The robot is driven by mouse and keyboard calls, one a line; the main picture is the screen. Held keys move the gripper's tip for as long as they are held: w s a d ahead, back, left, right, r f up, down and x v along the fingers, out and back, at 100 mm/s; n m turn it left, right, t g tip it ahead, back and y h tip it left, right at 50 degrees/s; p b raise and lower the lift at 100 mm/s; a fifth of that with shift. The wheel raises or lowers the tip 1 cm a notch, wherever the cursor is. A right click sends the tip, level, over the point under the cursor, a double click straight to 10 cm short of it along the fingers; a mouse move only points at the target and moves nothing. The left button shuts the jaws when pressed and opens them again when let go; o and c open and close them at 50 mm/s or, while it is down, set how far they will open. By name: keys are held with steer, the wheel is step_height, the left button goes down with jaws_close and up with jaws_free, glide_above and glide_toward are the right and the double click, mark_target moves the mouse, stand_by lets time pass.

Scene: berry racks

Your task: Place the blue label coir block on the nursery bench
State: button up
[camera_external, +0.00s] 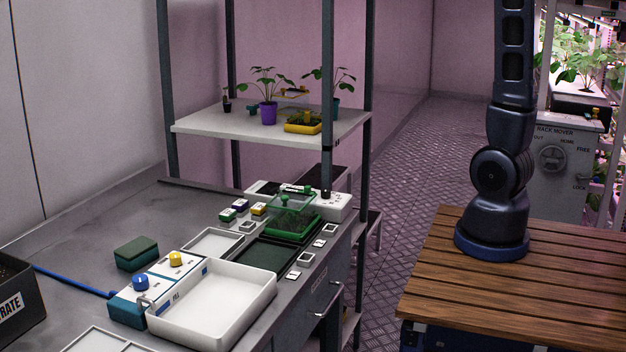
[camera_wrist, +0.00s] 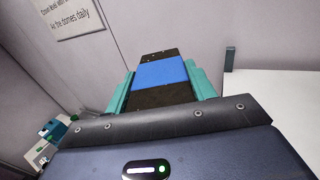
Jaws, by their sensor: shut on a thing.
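In the wrist view, my gripper (camera_wrist: 161,72) is shut on a dark brown block with a wide blue band, the blue label coir block (camera_wrist: 158,98). The teal fingers press on its left and right sides, and its far end sticks out past them. The external view shows my arm rising out of the top of the picture, so gripper and block are hidden there. A long grey bench (camera_external: 95,215) stands at the left of the external view; I cannot tell for sure that it is the nursery bench.
On the grey bench are a white tray (camera_external: 215,305), a green-covered tray (camera_external: 292,215), a teal box (camera_external: 137,253) and a control box (camera_external: 160,285). A shelf (camera_external: 200,125) with potted plants stands behind. Bare bench top lies at the back left.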

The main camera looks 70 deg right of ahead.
steer(key=a+n+g+y, duration=0.3)
steer(key=a+y, duration=0.1)
steer(key=a, duration=1.2)
steer(key=n+g+y, duration=0.5)
steer(key=n+g, duration=0.1)
steer(key=g, duration=0.1)
glide_above(146, 225)
step_height(146, 225, down, 56)
steer(key=shift+t, duration=0.3)
step_height(146, 225, down, 20)
steer(key=shift+w+r, duration=0.1)
steer(key=shift+d, duration=0.1)
steer(key=o, duration=1.2)
